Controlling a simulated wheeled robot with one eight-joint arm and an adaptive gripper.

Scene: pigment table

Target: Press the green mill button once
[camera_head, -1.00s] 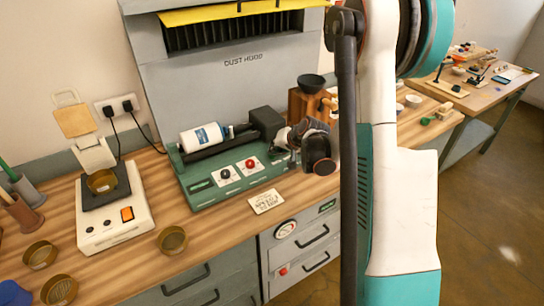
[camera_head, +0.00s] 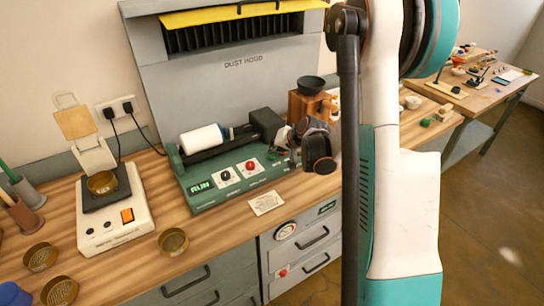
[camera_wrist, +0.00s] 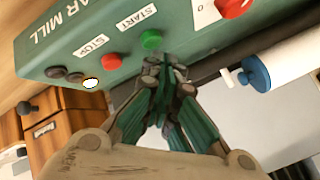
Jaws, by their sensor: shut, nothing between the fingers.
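The green mill button (camera_wrist: 152,39) is under the START label in the wrist view. My gripper (camera_wrist: 160,68) is shut and empty, its fingertips close in front of that button. In the head view my gripper (camera_head: 292,142) is at the right end of the green jar mill (camera_head: 215,198). The red STOP button (camera_wrist: 112,61) is beside the green one.
A white jar (camera_head: 203,139) lies on the mill's rollers. A large red knob (camera_wrist: 232,8) is on the same panel. A white scale (camera_head: 113,222) and brass sieves (camera_head: 173,241) stand to the left. A small card (camera_head: 266,202) lies in front of the mill.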

